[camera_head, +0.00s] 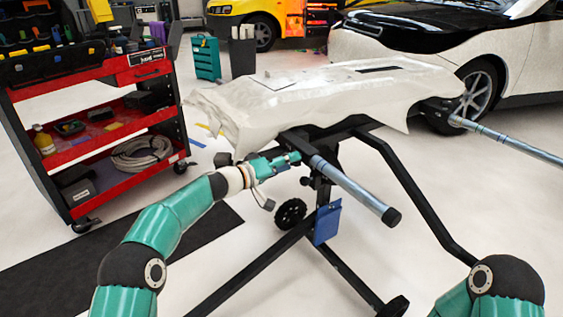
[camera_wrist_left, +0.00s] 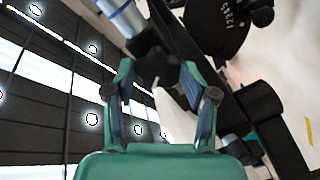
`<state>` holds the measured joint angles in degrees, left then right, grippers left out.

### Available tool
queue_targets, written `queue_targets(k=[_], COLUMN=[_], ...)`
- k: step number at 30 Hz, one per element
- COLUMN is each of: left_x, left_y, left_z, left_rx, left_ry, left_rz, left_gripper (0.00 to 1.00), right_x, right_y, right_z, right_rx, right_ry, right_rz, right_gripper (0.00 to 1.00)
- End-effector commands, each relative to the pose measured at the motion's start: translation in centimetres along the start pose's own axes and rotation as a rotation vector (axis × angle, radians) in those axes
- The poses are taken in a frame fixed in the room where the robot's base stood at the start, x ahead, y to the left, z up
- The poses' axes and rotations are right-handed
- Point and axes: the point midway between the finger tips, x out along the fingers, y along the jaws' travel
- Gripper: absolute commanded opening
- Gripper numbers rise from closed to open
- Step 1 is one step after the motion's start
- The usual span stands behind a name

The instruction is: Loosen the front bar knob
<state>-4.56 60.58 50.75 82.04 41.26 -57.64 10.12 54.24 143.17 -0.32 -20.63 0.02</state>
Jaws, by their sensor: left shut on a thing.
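My left gripper (camera_head: 292,158) reaches in from the left to the black stand, beside the near silver bar (camera_head: 350,188) with its black end cap. In the left wrist view my left gripper (camera_wrist_left: 164,88) has its teal fingers closed around a dark knob (camera_wrist_left: 156,68) on the black frame. The knob is mostly hidden by the gripper in the head view. The silver bar (camera_wrist_left: 122,15) also shows at the top of the wrist view. My right gripper is out of view; only part of my right arm shows at the lower right.
A white bumper-like panel (camera_head: 320,95) lies on the black stand (camera_head: 405,190). Another silver bar (camera_head: 510,143) sticks out at the right. A red tool cart (camera_head: 130,68) stands at the left, and a white car (camera_head: 500,60) behind. The floor at the right front is clear.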

Motion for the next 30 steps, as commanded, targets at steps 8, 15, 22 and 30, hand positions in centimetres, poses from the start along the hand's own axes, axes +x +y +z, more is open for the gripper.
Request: queue_targets(k=[8, 15, 22, 30], left_x=[0.4, 0.4, 0.4, 0.4], left_y=[1.3, 1.3, 1.4, 1.2], left_z=[-0.3, -0.4, -0.6, -0.6], left_rx=[-0.259, -0.485, -0.702, -0.955], left_ry=[-0.032, -0.058, -0.083, -0.113], left_rz=[0.013, 0.013, 0.013, 0.012], left_gripper=[0.2, 0.2, 0.2, 0.2], right_x=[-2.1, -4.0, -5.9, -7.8], right_y=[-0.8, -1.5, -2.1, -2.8], right_z=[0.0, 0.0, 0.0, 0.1], right_rx=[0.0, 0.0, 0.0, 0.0], right_ry=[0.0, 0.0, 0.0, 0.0], right_rz=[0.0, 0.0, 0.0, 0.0], right_gripper=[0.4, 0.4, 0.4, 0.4])
